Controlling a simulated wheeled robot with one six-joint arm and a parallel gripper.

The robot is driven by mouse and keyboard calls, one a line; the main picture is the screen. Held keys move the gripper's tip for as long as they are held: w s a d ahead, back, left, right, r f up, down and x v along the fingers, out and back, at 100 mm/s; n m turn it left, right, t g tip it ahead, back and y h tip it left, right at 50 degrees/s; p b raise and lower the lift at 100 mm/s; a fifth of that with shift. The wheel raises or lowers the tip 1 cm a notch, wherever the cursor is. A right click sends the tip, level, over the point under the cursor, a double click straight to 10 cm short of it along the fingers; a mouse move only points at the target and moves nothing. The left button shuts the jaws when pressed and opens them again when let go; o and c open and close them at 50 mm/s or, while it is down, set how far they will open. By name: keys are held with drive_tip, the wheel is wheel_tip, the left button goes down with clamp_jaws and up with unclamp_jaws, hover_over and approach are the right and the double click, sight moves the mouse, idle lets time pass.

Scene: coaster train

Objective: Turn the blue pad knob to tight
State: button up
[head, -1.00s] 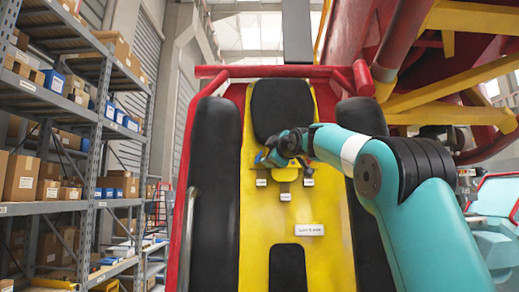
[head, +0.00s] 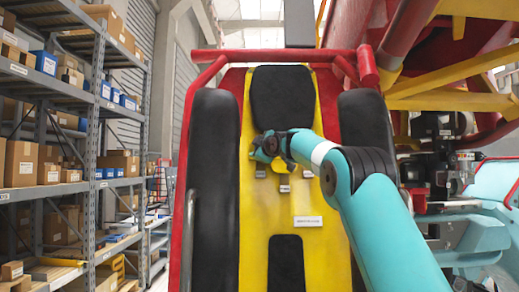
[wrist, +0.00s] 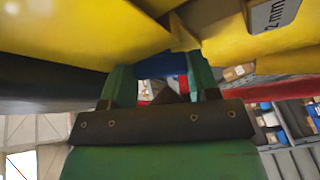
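My gripper (head: 262,148) is at the yellow centre panel (head: 255,215) of the coaster car seat, just below the black headrest pad (head: 284,97). In the wrist view its two green fingers (wrist: 160,85) stand well apart. A dark blue surface (wrist: 172,83), perhaps the blue pad knob, shows in the gap between them, partly hidden. I cannot tell whether the fingers touch it. In the head view the gripper and wrist cover the knob area.
Small labels (head: 284,188) and a wider label plate (head: 308,221) are on the panel below my gripper. Black side pads (head: 212,190) and a red frame (head: 280,55) flank it. Shelves with boxes (head: 70,160) stand at left. Red and yellow beams (head: 450,75) hang at right.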

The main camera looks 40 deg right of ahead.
drive_tip(key=shift+c, duration=1.3)
drive_tip(key=shift+f+b, duration=0.1)
drive_tip(key=shift+b, duration=0.2)
drive_tip(key=m+b, duration=0.1)
drive_tip(key=m, duration=0.1)
drive_tip(key=m+h+b, duration=0.1)
drive_tip(key=shift+a+f+t+b, duration=0.15)
drive_tip(key=shift+f+t+b, duration=0.15)
drive_tip(key=shift+t, duration=0.1)
drive_tip(key=m+h+b, duration=0.1)
drive_tip(key=m+h, duration=0.1)
drive_tip(key=m, duration=0.1)
drive_tip(key=shift+w+m, duration=0.1)
drive_tip(key=shift+m, duration=0.3)
drive_tip(key=m+h, duration=0.1)
drive_tip(key=m, duration=0.1)
drive_tip(key=m+h+b, duration=0.1)
drive_tip(key=m, duration=0.1)
drive_tip(key=shift+w+a+r+m+h, duration=0.1)
drive_tip(key=shift+a+r+m+h, duration=0.05)
drive_tip(key=shift+m+h, duration=0.2)
drive_tip(key=shift+m+g+h, duration=0.4)
drive_tip(key=shift+m+h, duration=0.25)
drive_tip(key=shift+m, duration=0.65)
drive_tip(key=shift+m+g+h, duration=0.4)
drive_tip(key=shift+m+h, duration=0.2)
drive_tip(key=shift+m, duration=0.65)
